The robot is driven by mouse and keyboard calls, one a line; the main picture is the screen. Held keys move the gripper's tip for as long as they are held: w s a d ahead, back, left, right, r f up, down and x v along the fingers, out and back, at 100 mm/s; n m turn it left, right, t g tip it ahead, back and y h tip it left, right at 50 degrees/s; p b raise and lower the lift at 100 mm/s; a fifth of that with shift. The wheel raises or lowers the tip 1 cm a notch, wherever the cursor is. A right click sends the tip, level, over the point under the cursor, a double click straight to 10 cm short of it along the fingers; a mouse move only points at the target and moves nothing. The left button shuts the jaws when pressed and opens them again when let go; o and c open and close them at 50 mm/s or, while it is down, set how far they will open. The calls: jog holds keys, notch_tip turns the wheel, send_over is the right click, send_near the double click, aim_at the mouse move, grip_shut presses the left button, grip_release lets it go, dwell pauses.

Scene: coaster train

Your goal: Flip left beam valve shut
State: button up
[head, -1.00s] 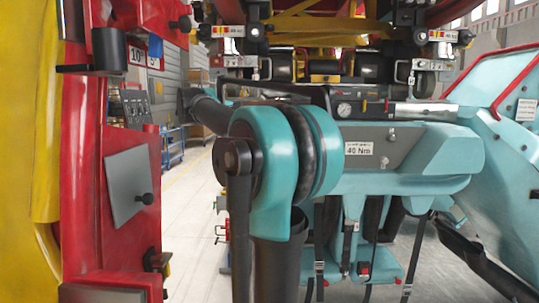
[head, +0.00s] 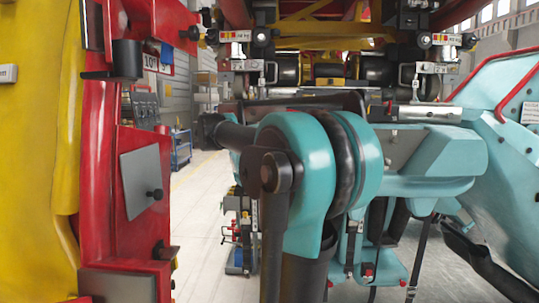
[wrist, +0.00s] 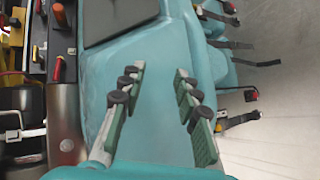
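I cannot single out the left beam valve for certain. In the head view, small metal fittings with a pale hooked bracket (head: 270,73) sit at the left under the overhead structure, and a similar bracket (head: 405,76) sits at the right. The gripper is not visible in the head view, where my teal arm fills the middle.
A red post with a grey plate (head: 141,181) stands close at the left, beside a yellow panel (head: 35,180). Teal coaster bodywork (head: 430,165) lies right of my arm, with straps hanging below. Open floor (head: 200,220) shows between the post and my arm.

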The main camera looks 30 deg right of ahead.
jog(key=w+d+r+n+t, duration=0.2)
jog(key=r+t, duration=0.1)
jog(key=r, duration=0.6)
jog(key=w+d+r+n+t, duration=0.1)
jog(key=w+d+r+t, duration=0.15)
jog(key=r, duration=0.65)
jog(key=x, duration=1.6)
jog(key=shift+w, duration=0.6)
jog(key=shift+c, duration=0.6)
grip_shut()
